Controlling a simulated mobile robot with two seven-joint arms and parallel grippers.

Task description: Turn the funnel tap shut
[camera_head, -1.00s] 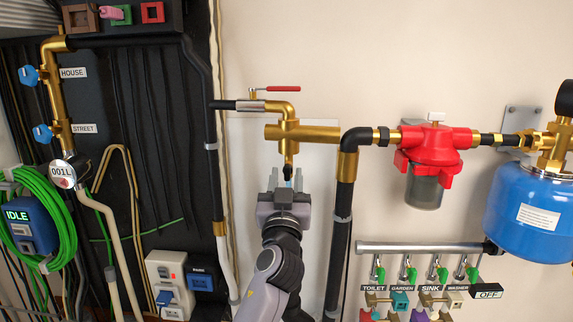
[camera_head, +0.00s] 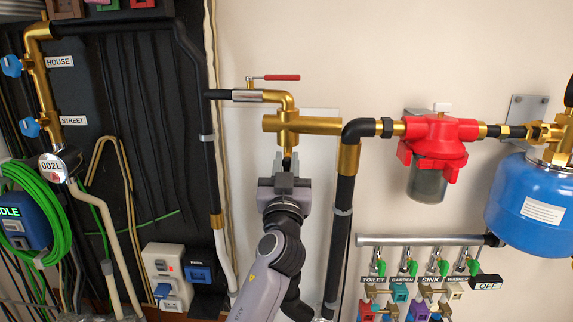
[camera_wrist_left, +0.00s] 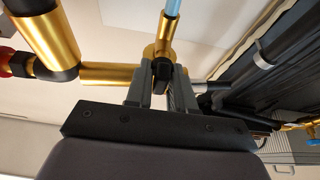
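A brass pipe tee (camera_head: 289,122) hangs on the wall, its short outlet pointing down. A small black tap handle, which I take for the funnel tap, sits on this outlet; in the left wrist view the handle (camera_wrist_left: 161,74) shows in front of the brass. My left gripper (camera_head: 287,163) reaches up to it from below. In the left wrist view, its two fingers (camera_wrist_left: 161,88) stand on either side of the black handle and appear closed on it. A light blue tube or stream (camera_wrist_left: 173,8) shows at the brass end. My right gripper is out of view.
A red lever valve (camera_head: 274,78) sits just above the tee. A black vertical pipe (camera_head: 344,195) runs close to the right of my arm. A red filter (camera_head: 436,140) and blue tank (camera_head: 535,205) are farther right. The round meter (camera_head: 53,168) reads 002L.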

